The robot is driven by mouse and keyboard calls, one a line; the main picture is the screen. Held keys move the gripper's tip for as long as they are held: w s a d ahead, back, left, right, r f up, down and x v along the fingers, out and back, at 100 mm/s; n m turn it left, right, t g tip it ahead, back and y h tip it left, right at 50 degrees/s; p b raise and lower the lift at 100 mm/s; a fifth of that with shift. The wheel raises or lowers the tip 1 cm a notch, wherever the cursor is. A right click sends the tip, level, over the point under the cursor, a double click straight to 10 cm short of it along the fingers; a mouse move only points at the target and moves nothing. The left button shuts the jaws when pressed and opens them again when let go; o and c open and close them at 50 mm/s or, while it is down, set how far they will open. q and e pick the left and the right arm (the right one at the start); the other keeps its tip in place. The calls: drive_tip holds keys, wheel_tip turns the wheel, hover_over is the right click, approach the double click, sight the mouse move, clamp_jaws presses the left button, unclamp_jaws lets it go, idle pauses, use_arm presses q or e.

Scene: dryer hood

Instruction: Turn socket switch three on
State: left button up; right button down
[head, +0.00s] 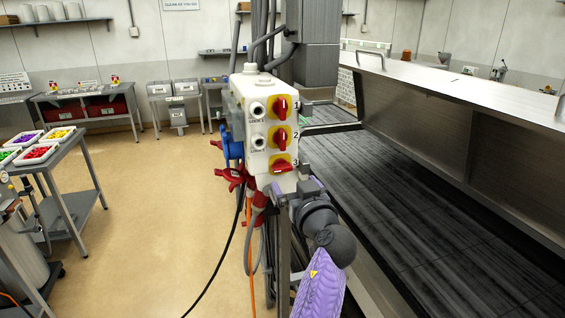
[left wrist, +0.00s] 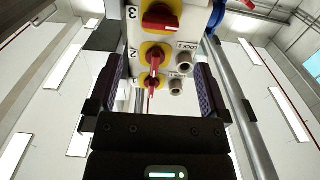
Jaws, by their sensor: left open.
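The white socket box (head: 262,130) stands on a post and carries three red knobs on yellow plates. Switch three (head: 281,164) is the lowest; its knob lies crosswise. Switch two (head: 281,137) and switch one (head: 281,107) are above it, with knobs nearer upright. My left gripper (head: 306,188) is just below and right of switch three, partly hidden by its own wrist. In the left wrist view the box appears inverted, with switch three (left wrist: 161,18) at the top. My left gripper (left wrist: 155,88) is open there, its purple-padded fingers wide apart, holding nothing. My right gripper is out of view.
Red plugs (head: 232,176) and a blue socket (head: 230,148) stick out at the box's left, with cables hanging below. Grey conduits rise behind it. A steel hood (head: 460,100) fills the right. A table with coloured trays (head: 60,165) stands left; open floor lies between.

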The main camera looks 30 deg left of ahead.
sight(284, 169)
use_arm(q)
drive_tip(key=p+x, duration=0.1)
drive_tip(key=x, duration=0.5)
drive_tip(key=shift+w+a+f, duration=0.1)
drive_tip(key=shift+w+a, duration=0.15)
drive_tip(key=shift+a, duration=0.15)
drive_tip(key=shift+w, duration=0.1)
drive_tip(key=c, duration=1.2)
drive_tip(key=shift+c, duration=0.2)
